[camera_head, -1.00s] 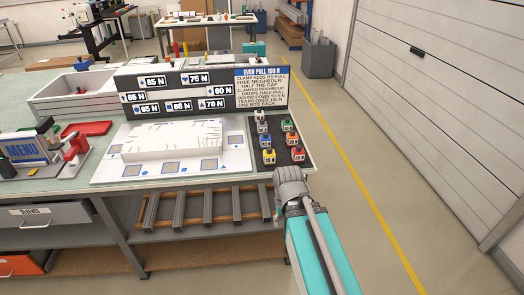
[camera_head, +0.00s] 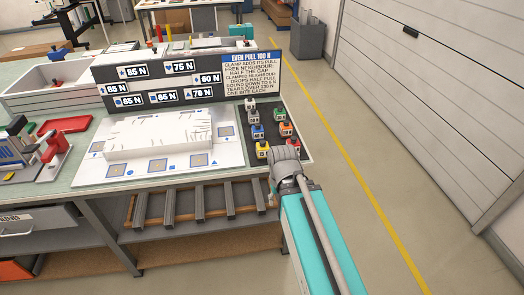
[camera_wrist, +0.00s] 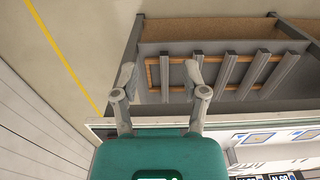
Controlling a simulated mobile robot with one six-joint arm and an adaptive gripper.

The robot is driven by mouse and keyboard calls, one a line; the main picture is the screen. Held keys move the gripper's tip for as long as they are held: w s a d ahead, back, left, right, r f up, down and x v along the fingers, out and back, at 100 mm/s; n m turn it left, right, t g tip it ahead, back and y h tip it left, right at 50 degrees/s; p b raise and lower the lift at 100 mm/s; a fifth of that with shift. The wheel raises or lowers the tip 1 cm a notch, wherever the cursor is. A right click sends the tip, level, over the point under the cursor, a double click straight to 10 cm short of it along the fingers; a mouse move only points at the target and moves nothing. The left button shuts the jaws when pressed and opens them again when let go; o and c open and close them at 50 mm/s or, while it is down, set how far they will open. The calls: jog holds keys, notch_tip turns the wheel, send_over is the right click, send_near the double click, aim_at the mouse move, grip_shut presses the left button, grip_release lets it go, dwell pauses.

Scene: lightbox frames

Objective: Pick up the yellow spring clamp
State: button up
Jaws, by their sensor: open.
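The yellow spring clamp (camera_head: 262,150) stands on a dark mat (camera_head: 299,152) at the right end of the workbench, in the front row nearest the bench edge. The joint of my arm is just to its right in the head view. My gripper (camera_wrist: 160,82) is open and empty in the wrist view, its two fingers apart over the bench's front edge and lower shelf. The clamp is not seen in the wrist view.
Other clamps stand close by on the mat: blue (camera_head: 257,132), orange (camera_head: 286,129), and several more. A white board with a block (camera_head: 225,155) lies to the left. A sign panel (camera_head: 165,82) stands behind. The floor on the right is clear.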

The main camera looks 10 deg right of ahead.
aim_at(263, 144)
jog(key=o, duration=0.3)
jog(key=shift+w, duration=0.15)
jog(key=o, duration=0.3)
jog(key=w+r+t+p, duration=0.2)
jog(key=w+r+p, duration=0.2)
jog(key=w, duration=0.8)
jog(key=w+r+t+p, duration=0.2)
jog(key=w+r+p, duration=0.3)
jog(key=w, duration=0.6)
jog(key=shift+w+r, duration=0.4)
jog(key=shift+r, duration=0.45)
jog(key=shift+t, duration=0.3)
jog(key=shift+f, duration=0.15)
jog(key=b+x, duration=0.7)
jog(key=x, duration=0.1)
jog(key=shift+f+b, duration=0.2)
jog(key=shift+b, duration=0.2)
jog(key=shift+f, duration=0.1)
jog(key=b+x, duration=0.3)
jog(key=shift+s+d+f, duration=0.1)
jog(key=shift+f, duration=0.2)
jog(key=shift+b+x, duration=0.8)
jog(key=shift+b, duration=0.2)
